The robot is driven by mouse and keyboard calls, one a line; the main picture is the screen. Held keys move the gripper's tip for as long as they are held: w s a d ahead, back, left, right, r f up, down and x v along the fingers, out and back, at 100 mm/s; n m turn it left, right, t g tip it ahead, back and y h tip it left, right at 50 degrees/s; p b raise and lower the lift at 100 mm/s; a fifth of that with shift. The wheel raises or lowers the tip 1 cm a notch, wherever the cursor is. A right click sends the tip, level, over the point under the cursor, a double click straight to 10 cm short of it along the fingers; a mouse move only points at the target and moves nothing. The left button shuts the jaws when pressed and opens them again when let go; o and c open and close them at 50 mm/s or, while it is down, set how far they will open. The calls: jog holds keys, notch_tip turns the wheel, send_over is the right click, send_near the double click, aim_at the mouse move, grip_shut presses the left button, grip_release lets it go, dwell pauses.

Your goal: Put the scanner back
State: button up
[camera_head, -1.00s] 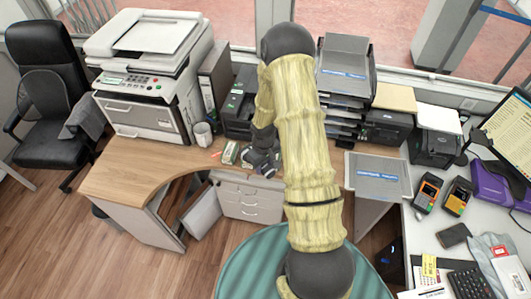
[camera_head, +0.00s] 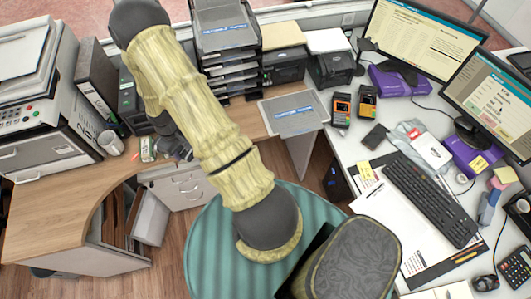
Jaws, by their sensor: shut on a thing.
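My gripper (camera_head: 178,150) is at the back edge of the wooden desk, low beside my forearm, which partly hides it. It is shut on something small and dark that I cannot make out. A small green and white item (camera_head: 147,149) stands on the desk just left of it. I cannot pick out a scanner for certain. Two handheld devices lie on the white counter at right: one with an orange rim (camera_head: 341,109) and one with a yellow rim (camera_head: 367,103). Both are well apart from my gripper.
The wooden desk (camera_head: 60,215) holds a mug (camera_head: 111,143) and a printer (camera_head: 35,125). Letter trays (camera_head: 226,50) stand behind my arm. The white counter holds a keyboard (camera_head: 430,198), monitors (camera_head: 425,40) and a phone (camera_head: 375,136). The desk's left front is clear.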

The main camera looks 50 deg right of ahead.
jog(key=w+a+f+m+b, duration=0.1)
jog(key=a+f+m+b, duration=0.1)
jog(key=a+f+b, duration=0.3)
jog(key=shift+a+f+m, duration=0.3)
jog(key=shift+a+f, duration=0.2)
jog(key=shift+a, duration=0.45)
jog(key=shift+w+d, duration=0.1)
jog(key=shift+d, duration=0.05)
